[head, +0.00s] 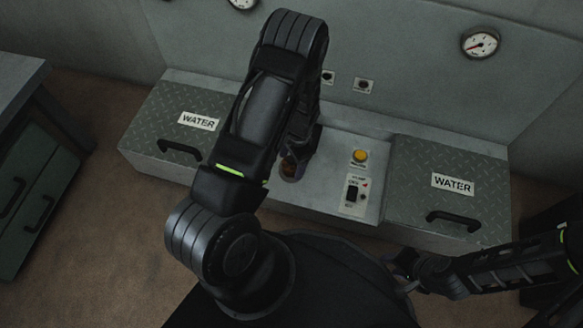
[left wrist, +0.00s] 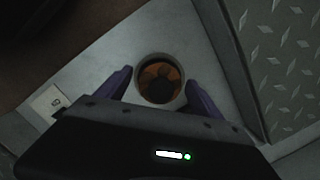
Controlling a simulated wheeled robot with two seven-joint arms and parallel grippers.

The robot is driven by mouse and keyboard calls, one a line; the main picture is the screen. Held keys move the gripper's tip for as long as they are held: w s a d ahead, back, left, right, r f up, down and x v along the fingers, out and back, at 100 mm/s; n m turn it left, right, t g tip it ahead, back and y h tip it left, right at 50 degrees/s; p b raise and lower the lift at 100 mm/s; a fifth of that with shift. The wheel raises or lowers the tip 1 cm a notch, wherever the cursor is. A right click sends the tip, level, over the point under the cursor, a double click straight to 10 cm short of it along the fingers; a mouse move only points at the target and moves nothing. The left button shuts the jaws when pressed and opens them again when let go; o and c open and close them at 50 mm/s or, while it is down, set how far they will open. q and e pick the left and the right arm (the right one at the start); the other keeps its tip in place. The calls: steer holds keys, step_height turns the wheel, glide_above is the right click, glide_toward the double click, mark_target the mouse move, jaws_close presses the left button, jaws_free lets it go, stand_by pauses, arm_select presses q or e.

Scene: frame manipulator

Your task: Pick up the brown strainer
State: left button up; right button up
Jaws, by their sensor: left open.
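The brown strainer (left wrist: 160,79) shows in the left wrist view as a round piece with a pale rim and a brown-orange inside, set at the light grey counter. A small brownish part of it (head: 289,170) shows in the head view below my left gripper. My left gripper (left wrist: 159,76) is open, with one purple finger on each side of the strainer. I cannot tell whether the fingers touch it. In the head view my left arm hides most of this gripper. My right gripper (head: 405,263) is low at the right, by my body, small and dark.
Ridged metal lids marked WATER stand left (head: 185,118) and right (head: 449,188) of the middle counter (head: 322,180), each with a black handle. A yellow button (head: 360,156) and a black switch (head: 352,193) are right of the strainer. A green cabinet (head: 38,185) stands at far left.

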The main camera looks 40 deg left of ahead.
arm_select(q)
steer(key=shift+c, duration=0.5)
steer(key=c, duration=1.4)
steer(key=shift+r, duration=0.2)
steer(key=shift+c, duration=0.2)
step_height(320, 180, up, 10)
steer(key=p, duration=0.4)
steer(key=shift+f, duration=0.15)
